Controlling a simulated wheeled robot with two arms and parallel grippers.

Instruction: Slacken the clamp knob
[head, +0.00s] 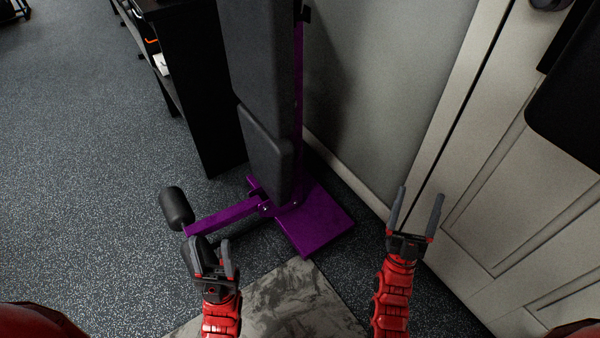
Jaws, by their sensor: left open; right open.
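A purple-framed bench (315,215) with black pads stands nearly upright by the grey wall. I cannot tell for certain which part is the clamp knob; a small dark piece (306,14) sticks out from the purple post near the top edge of the view. My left gripper (211,246) is open in front of the bench's low purple bar, near its black foam rollers. My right gripper (421,194) is open and empty to the right of the purple base plate, with the white door behind it.
A black shelf unit (215,120) stands left of the bench. A white panelled door (500,190) is on the right, with a dark padded object (572,110) in front of it. A grey patterned mat (295,300) lies in front. Speckled floor is clear at left.

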